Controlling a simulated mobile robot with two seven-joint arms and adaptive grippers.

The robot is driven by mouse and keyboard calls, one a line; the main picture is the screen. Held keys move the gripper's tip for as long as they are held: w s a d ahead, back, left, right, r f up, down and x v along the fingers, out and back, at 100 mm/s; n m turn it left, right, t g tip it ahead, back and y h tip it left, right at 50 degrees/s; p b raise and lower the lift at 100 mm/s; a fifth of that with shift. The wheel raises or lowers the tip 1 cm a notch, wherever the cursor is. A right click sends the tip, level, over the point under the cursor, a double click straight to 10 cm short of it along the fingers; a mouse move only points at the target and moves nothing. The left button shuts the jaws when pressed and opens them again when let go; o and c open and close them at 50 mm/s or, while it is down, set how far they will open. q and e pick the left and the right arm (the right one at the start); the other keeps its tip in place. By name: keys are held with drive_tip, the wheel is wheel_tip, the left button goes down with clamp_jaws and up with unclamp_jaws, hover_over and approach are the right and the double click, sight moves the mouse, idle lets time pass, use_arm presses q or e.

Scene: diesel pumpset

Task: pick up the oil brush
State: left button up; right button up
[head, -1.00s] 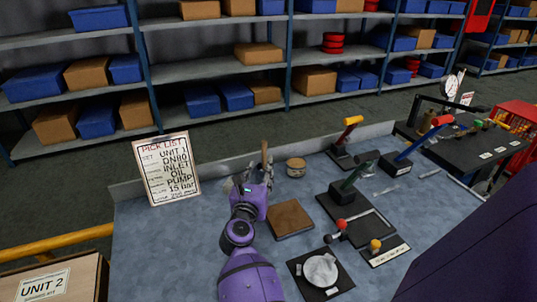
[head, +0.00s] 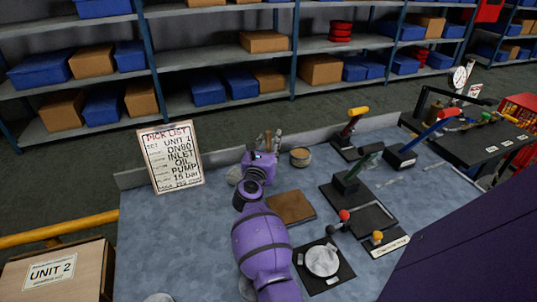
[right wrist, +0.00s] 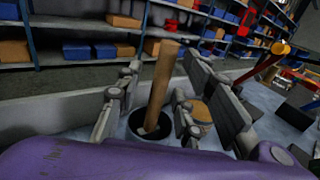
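The oil brush shows as a wooden handle (right wrist: 161,82) standing nearly upright in a dark round opening of a light pot (right wrist: 150,126) in the right wrist view. Its bristles are hidden in the pot. My right gripper (head: 268,143) is at the back of the blue bench in the head view, largely hiding the brush and pot. In the right wrist view its grey fingers (right wrist: 163,64) are spread on both sides of the handle, with visible gaps. It is open and holds nothing. My left gripper is not in view.
A small round tin (head: 300,157) stands right of the gripper. A brown square pad (head: 292,207) lies in front of it. A pick list board (head: 171,158) stands left, and a green-handled lever (head: 352,178) stands right. The bench's left part is clear.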

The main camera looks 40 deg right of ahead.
clamp_jaws()
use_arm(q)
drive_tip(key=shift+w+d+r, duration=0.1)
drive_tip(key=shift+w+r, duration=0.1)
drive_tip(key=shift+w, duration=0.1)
